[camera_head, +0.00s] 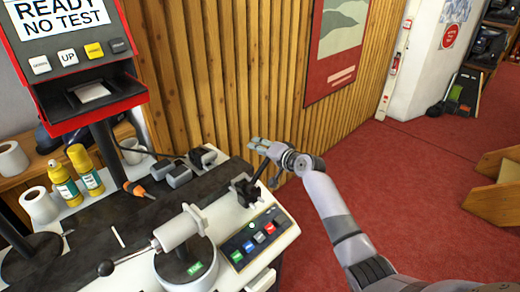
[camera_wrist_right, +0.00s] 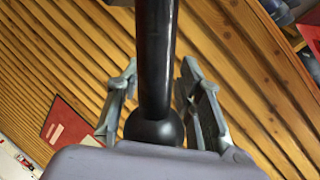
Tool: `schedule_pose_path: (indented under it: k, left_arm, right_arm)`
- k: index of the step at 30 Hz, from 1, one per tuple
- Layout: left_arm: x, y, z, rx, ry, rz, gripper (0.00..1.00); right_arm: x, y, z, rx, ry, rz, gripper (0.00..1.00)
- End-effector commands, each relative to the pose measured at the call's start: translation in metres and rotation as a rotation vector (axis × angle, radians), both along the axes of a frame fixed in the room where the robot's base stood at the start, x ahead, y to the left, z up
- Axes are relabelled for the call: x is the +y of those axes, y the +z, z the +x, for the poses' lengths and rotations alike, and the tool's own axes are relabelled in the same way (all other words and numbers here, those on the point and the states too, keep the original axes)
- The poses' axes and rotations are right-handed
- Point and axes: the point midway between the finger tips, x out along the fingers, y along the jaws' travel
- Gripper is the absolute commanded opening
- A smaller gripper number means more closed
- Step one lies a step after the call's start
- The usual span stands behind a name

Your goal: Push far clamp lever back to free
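The far clamp (camera_head: 245,190) is a black block at the back right corner of the bench. Its black lever (camera_head: 260,170) rises from it, tilted up to the right toward my right gripper (camera_head: 266,160). In the right wrist view the lever (camera_wrist_right: 157,60) is a black rod with a ball end (camera_wrist_right: 154,128). It lies between the two grey fingers of my right gripper (camera_wrist_right: 162,95). The fingers stand apart with a gap on each side of the rod. My left gripper is not in view.
A near lever with a black ball (camera_head: 105,267) sticks out from a white cylinder (camera_head: 178,230) at the front. A button panel (camera_head: 255,240) is right of it. A slatted wood wall (camera_head: 230,70) stands close behind. Red floor (camera_head: 430,200) is open to the right.

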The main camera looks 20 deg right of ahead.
Motion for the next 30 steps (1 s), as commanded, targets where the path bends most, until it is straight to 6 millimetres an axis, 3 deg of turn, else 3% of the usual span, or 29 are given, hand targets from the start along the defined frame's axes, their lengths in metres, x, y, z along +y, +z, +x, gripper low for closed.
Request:
schedule_pose_path:
  k: [7,19,23,30]
  left_arm:
    - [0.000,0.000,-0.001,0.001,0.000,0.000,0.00]
    - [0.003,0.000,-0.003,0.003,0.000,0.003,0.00]
    - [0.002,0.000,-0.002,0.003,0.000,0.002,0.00]
    - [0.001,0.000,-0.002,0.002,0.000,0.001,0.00]
  right_arm:
    - [-0.001,0.000,0.000,0.000,-0.002,-0.001,0.51]
    - [-0.003,0.002,-0.006,-0.001,-0.003,-0.001,0.51]
    - [-0.007,0.006,-0.020,-0.001,-0.003,-0.002,0.51]
    - [-0.015,0.018,-0.061,0.001,-0.002,-0.004,0.51]
